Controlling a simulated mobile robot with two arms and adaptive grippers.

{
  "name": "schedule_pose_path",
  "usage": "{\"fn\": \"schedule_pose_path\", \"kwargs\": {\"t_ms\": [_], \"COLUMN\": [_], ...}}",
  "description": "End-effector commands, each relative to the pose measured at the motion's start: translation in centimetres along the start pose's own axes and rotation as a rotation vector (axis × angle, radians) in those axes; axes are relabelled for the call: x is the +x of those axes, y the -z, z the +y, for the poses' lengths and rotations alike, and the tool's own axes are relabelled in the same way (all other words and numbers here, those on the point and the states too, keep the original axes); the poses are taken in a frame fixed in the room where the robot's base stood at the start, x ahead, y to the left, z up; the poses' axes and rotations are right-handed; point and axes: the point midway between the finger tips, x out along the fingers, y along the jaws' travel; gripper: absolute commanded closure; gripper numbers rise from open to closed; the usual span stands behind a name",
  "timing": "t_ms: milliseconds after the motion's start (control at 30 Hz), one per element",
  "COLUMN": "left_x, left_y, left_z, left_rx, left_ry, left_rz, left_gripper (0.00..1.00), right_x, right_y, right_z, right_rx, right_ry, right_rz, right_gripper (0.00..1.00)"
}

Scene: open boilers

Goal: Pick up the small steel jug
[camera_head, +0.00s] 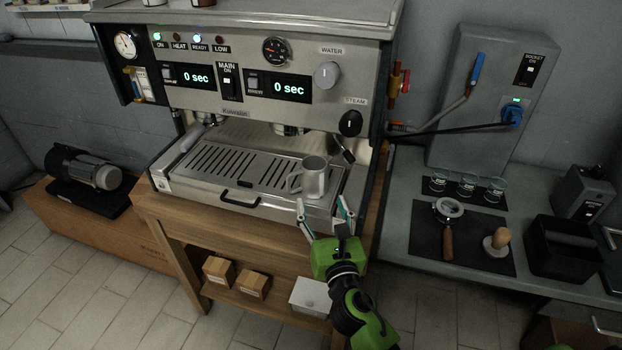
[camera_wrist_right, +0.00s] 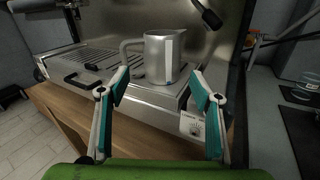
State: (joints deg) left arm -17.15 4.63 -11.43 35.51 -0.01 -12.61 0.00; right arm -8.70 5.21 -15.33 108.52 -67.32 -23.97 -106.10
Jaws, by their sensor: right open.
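The small steel jug (camera_head: 314,176) stands upright on the right end of the espresso machine's drip tray (camera_head: 219,178). Its handle points left. In the right wrist view the jug (camera_wrist_right: 161,58) is ahead of and between the two fingers, with its handle to the left. My right gripper (camera_head: 325,213) is open and empty, just in front of the tray's front edge and apart from the jug. Its spread fingers show in the right wrist view (camera_wrist_right: 160,92). My left gripper is not in view.
The steam wand (camera_head: 345,152) hangs just behind and right of the jug. The wooden stand (camera_head: 230,229) lies below the tray. A counter at the right holds a portafilter (camera_head: 447,225), a tamper (camera_head: 496,242) and small glasses (camera_head: 467,186).

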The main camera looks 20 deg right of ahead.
Motion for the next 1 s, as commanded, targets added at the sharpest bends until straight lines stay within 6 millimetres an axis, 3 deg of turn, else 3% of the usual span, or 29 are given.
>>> {"fn": "schedule_pose_path", "kwargs": {"t_ms": [200, 467, 700, 1000], "left_x": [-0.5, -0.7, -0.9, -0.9], "left_y": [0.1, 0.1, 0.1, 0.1], "left_z": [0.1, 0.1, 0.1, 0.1], "left_rx": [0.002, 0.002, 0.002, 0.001], "left_ry": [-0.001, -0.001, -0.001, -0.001], "left_rz": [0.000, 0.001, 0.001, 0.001], "left_gripper": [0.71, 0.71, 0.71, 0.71], "right_x": [4.2, 6.2, 9.7, 10.7], "right_y": [-0.1, -0.1, -0.1, 0.0], "right_z": [0.0, -0.2, -0.4, -0.5], "right_rx": [0.003, 0.004, 0.005, 0.005], "right_ry": [0.002, 0.003, 0.003, 0.003], "right_rz": [0.000, 0.000, 0.000, 0.002], "right_gripper": [0.41, 0.41, 0.41, 0.41]}}
